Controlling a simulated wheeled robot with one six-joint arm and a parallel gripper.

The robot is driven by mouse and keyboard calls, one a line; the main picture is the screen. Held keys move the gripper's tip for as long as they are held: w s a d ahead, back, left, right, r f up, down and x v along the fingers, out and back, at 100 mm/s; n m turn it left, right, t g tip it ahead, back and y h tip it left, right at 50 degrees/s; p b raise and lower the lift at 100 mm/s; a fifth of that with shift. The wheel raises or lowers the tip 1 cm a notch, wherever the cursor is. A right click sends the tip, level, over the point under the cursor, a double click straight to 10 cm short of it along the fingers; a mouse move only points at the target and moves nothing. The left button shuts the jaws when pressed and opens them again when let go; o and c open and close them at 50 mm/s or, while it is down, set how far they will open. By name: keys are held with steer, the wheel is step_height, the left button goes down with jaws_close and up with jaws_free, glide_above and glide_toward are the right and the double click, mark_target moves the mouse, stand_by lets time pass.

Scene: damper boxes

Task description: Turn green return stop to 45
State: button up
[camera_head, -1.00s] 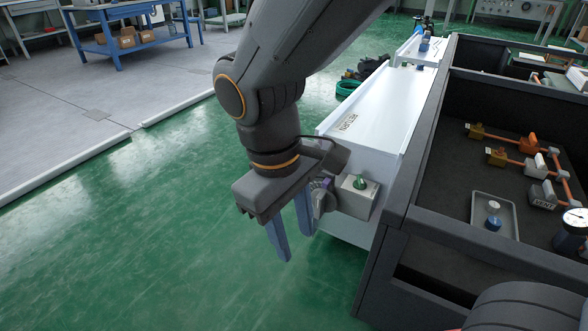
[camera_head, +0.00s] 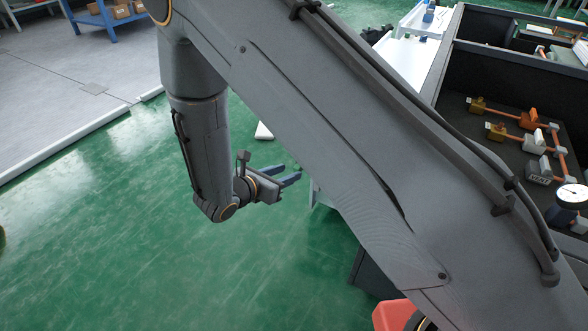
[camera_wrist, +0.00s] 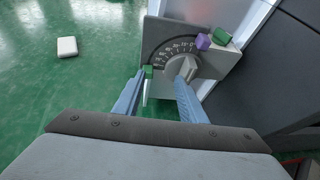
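In the wrist view, a grey damper box (camera_wrist: 165,30) carries a dark dial with a white number scale and a grey pointer knob (camera_wrist: 187,68). A green stop (camera_wrist: 148,71) sits at the left lower end of the scale, and a purple stop (camera_wrist: 203,42) at the upper right end. My gripper (camera_wrist: 159,76) is open in front of the dial. The green stop lies between the fingers, close to the left one; I cannot tell if they touch. The right finger is just below the knob. In the head view my gripper (camera_head: 298,174) points right; my arm hides the dial.
A green knob (camera_wrist: 221,37) is on the box's top side. A white block (camera_wrist: 67,46) lies on the green floor; the head view shows it too (camera_head: 264,130). A dark bench (camera_head: 480,85) with valves and a gauge (camera_head: 571,196) stands at right.

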mark_target(295, 169)
steer(key=shift+n+t+y, duration=0.3)
steer(key=shift+n+t, duration=0.2)
steer(key=shift+n, duration=0.4)
steer(key=shift+w+d+f+b, duration=0.5)
steer(key=shift+w+f, duration=0.35)
steer(key=shift+w, duration=0.3)
steer(key=shift+w+d+f+b, duration=0.35)
steer(key=shift+w+d+f, duration=0.1)
steer(key=shift+w+f, duration=0.55)
steer(key=shift+w+d+f+b, duration=0.5)
steer(key=shift+w+f, duration=0.25)
steer(key=shift+w, duration=0.5)
steer(key=shift+c, duration=0.5)
jaws_close()
